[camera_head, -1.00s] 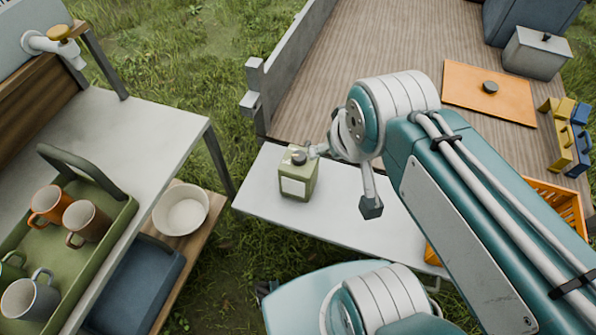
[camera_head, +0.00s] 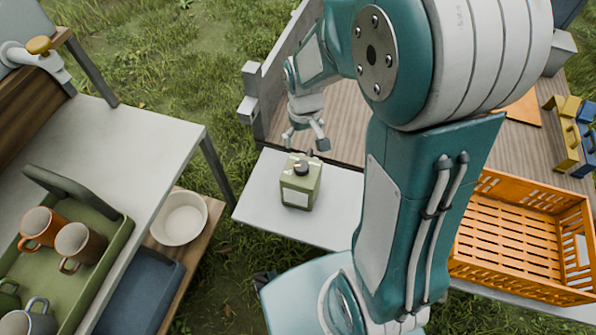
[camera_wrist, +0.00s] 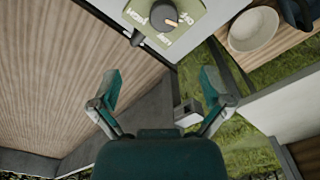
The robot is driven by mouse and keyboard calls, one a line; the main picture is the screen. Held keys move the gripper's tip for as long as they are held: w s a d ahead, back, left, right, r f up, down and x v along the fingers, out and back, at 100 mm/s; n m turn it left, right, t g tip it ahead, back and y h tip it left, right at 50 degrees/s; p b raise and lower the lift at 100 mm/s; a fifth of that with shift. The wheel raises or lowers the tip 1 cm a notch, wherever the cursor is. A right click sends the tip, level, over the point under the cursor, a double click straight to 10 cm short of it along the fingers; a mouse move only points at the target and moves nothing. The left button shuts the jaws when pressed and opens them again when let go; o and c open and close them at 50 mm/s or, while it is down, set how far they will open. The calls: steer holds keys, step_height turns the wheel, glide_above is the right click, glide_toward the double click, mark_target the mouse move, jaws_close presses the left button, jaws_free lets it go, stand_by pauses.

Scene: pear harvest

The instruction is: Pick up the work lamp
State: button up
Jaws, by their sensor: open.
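The work lamp appears to be the green boxy unit (camera_head: 300,184) with a black top knob and a pale front panel. It stands upright on a white table (camera_head: 262,190). In the wrist view the lamp's top (camera_wrist: 150,30) shows a dial with lettering that looks like HIGH, OFF and LOW; the upper edge of the frame cuts it off. My gripper (camera_head: 305,141) is open and empty, just behind and above the lamp in the head view. In the wrist view my open fingers (camera_wrist: 160,86) are apart from the lamp, which lies beyond their tips.
An orange crate (camera_head: 505,238) stands right of my arm. A wooden deck with a grey side wall (camera_head: 286,75) lies behind the lamp. At left are a green tray (camera_head: 100,238) with several mugs and a white bowl (camera_head: 180,218). Table around the lamp's left is clear.

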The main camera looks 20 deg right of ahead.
steer(key=shift+w+f, duration=0.25)
steer(key=shift+f, duration=0.55)
glide_above(301, 165)
steer(key=f, duration=0.4)
steer(key=shift+w+d+f, duration=0.3)
steer(key=shift+w+f, duration=0.05)
steer(key=shift+f, duration=0.05)
steer(key=f, duration=0.5)
steer(key=shift+s+a+f, duration=0.3)
steer(key=shift+s, duration=0.05)
jaws_close()
